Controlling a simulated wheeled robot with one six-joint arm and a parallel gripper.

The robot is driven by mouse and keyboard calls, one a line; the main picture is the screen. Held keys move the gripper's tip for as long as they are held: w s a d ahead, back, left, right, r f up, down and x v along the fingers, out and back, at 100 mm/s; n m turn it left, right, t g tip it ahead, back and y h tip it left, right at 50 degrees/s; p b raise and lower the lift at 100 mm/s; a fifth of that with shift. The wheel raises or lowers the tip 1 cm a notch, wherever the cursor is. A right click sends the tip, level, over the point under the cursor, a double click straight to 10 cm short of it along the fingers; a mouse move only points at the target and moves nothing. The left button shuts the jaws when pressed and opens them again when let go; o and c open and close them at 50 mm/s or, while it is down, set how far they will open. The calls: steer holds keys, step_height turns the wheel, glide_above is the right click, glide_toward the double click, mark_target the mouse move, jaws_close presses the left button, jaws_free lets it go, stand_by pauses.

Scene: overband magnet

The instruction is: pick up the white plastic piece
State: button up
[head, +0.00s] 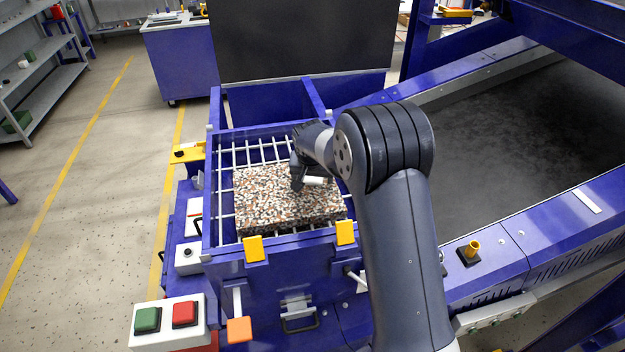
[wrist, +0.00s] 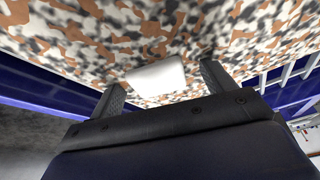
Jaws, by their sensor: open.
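The white plastic piece (head: 316,181) lies on a block with a speckled white, brown and black surface (head: 275,208). In the wrist view the white piece (wrist: 155,77) shows as a pale rounded rectangle, with the speckled surface (wrist: 110,40) around it. My gripper (head: 300,182) is low over the block, right at the piece. In the wrist view my gripper (wrist: 163,82) is open, one finger on each side of the white piece. I cannot tell whether either finger touches it. My gripper and wrist hide part of the block in the head view.
The block rests on a metal grate (head: 226,160) inside a blue frame (head: 212,215) with yellow clips (head: 254,248). A dark conveyor belt (head: 520,130) lies to the right. A box with green and red buttons (head: 167,322) is at the front left. A dark panel (head: 300,40) stands behind.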

steer(key=shift+w+d+f, duration=0.1)
steer(key=shift+f, duration=0.15)
steer(key=shift+c, duration=0.4)
steer(key=c, duration=1)
